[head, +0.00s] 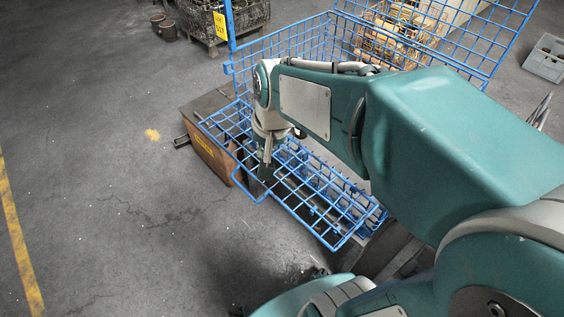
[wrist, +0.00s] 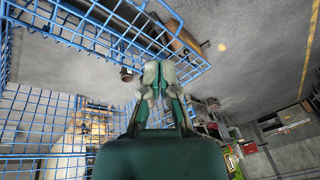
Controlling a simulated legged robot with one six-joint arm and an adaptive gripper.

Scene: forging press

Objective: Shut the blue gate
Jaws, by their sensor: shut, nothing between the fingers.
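The blue gate (head: 310,201) is a wire-mesh panel on the near side of a blue mesh cage (head: 290,42). It is folded out and down from the cage, so it stands open. My gripper (head: 266,166) points down over the gate's left-middle part; its fingers are together and hold nothing. I cannot tell whether the fingertips touch the wires. In the wrist view, my gripper (wrist: 159,72) shows closed fingers, with blue mesh that looks like the gate (wrist: 112,32) just beyond and to the left. My arm hides part of the cage and the gate's right rear.
A wooden box (head: 207,158) stands left of the gate. A metal bin (head: 205,18) is behind, and a grey crate (head: 547,58) lies far right.

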